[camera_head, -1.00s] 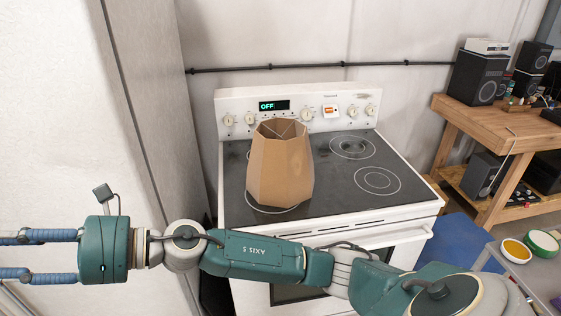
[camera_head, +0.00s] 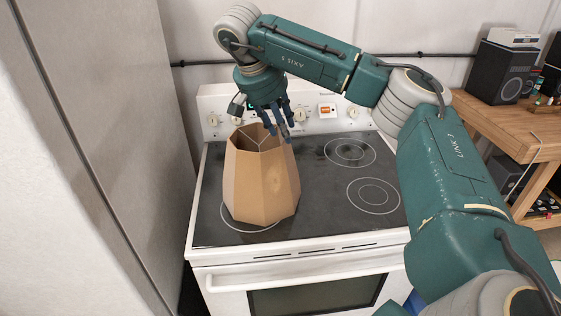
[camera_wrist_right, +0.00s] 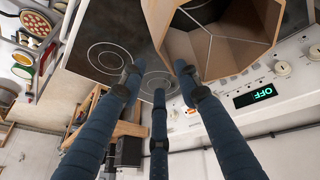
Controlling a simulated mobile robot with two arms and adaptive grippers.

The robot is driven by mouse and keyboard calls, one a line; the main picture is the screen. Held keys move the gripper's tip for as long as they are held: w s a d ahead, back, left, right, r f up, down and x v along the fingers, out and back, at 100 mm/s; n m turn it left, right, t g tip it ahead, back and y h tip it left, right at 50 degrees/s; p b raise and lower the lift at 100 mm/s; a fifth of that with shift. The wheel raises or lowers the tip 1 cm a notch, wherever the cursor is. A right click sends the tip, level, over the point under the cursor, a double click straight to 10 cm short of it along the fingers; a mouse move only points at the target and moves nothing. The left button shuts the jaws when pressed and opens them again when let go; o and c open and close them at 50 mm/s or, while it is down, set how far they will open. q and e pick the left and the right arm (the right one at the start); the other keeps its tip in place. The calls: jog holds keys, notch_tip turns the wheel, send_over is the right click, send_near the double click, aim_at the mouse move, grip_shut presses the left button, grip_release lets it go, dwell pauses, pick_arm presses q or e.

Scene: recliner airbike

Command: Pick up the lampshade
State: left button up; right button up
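The tan faceted lampshade (camera_head: 262,186) stands upright on the left side of the black stove top, its open top with thin wire spokes facing up. My right gripper (camera_head: 280,133) points down at the lampshade's back right rim, its fingers spread. In the right wrist view the lampshade (camera_wrist_right: 240,50) is at the upper right, and the fingers of my right gripper (camera_wrist_right: 158,85) are spread apart with nothing between them. One finger overlaps the lampshade's rim in that view; I cannot tell whether it touches. My left gripper is not in view.
The white stove (camera_head: 300,259) has a back panel with knobs close behind the gripper. A grey wall panel (camera_head: 110,120) stands to the left. A wooden bench (camera_head: 505,135) with speakers is at the right. The stove top right of the lampshade is clear.

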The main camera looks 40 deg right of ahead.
aim_at(288, 150)
jog(key=shift+w+d+f, duration=0.1)
jog(key=shift+d+f, duration=0.35)
jog(key=shift+d, duration=0.05)
jog(key=shift+s+a+f+p, duration=0.35)
jog(key=shift+a+f+p, duration=0.2)
jog(key=shift+a+f, duration=0.25)
jog(key=shift+w+d+f, duration=0.2)
jog(key=shift+f, duration=0.2)
jog(key=shift+w+d+f, duration=0.15)
jog(key=shift+d+f, duration=0.05)
jog(key=shift+f, duration=0.15)
jog(key=p+x, duration=0.1)
jog(key=x, duration=0.1)
jog(key=d+p+x, duration=0.1)
jog(key=x, duration=0.1)
jog(key=shift+w+r, duration=0.1)
jog(key=shift+d+f, duration=0.1)
jog(key=shift+f, duration=0.2)
jog(key=shift+f+p, duration=0.15)
jog(key=shift+p, duration=0.15)
jog(key=shift+w+f, duration=0.1)
jog(key=shift+c, duration=1.2)
jog(key=c, duration=0.5)
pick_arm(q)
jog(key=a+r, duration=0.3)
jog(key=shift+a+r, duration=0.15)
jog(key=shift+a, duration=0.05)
pick_arm(e)
grip_shut()
